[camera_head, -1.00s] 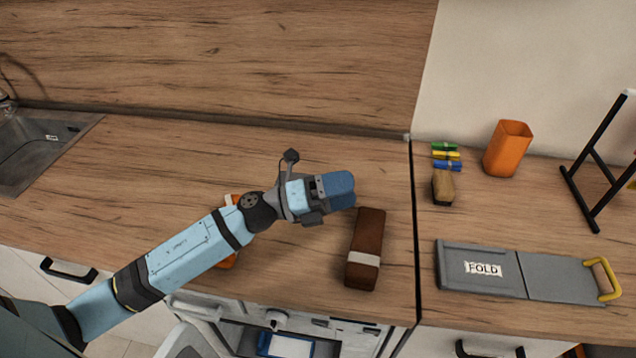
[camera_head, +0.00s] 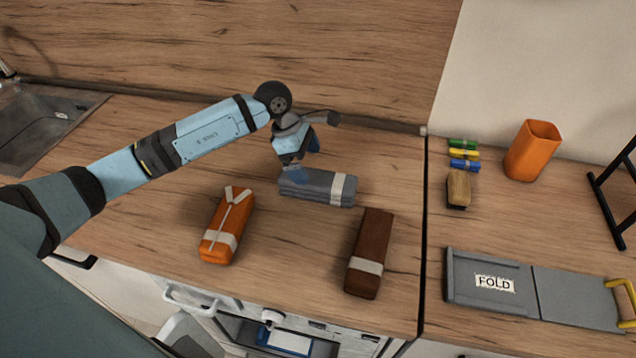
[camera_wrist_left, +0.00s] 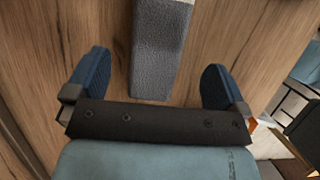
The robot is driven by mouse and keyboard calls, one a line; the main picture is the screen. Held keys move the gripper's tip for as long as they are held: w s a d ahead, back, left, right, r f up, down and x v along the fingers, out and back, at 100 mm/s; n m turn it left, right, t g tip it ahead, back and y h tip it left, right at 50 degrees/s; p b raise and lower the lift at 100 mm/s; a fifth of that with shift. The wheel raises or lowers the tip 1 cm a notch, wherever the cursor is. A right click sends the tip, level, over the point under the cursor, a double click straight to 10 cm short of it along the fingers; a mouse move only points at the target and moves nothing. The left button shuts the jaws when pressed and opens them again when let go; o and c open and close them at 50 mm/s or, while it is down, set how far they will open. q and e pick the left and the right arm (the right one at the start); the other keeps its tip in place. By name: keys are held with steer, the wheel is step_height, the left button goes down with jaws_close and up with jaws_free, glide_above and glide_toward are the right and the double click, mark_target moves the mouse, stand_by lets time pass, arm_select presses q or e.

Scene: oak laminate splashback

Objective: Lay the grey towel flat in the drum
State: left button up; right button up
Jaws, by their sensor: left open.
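The grey towel (camera_head: 322,187) is a folded bundle with a pale band near its right end, lying on the wooden counter. My left gripper (camera_head: 299,163) is open at the towel's left end, reaching down from behind. In the left wrist view the grey towel (camera_wrist_left: 158,52) lies between the two spread blue fingers, with a gap on each side. An appliance front (camera_head: 235,308) shows below the counter edge, with a dark opening holding something blue and white. I cannot tell whether this is the drum. My right gripper is out of view.
An orange bundle (camera_head: 226,232) and a brown bundle (camera_head: 370,250) lie in front of the grey towel. To the right are a grey FOLD board (camera_head: 548,290), a brush (camera_head: 458,190), coloured clips (camera_head: 464,153) and an orange cup (camera_head: 532,150). A sink (camera_head: 45,125) is at the left.

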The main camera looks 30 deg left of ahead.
mark_target(317, 177)
arm_select(q)
steer(key=p+x, duration=0.1)
steer(key=x, duration=0.4)
steer(key=shift+w+d+f, duration=0.2)
steer(key=shift+d+f, duration=0.1)
steer(key=shift+d, duration=0.05)
steer(key=shift+d+f+p, duration=0.15)
steer(key=shift+f+p, duration=0.15)
steer(key=shift+f, duration=0.15)
steer(key=c, duration=1.2)
steer(key=shift+w+r, duration=0.1)
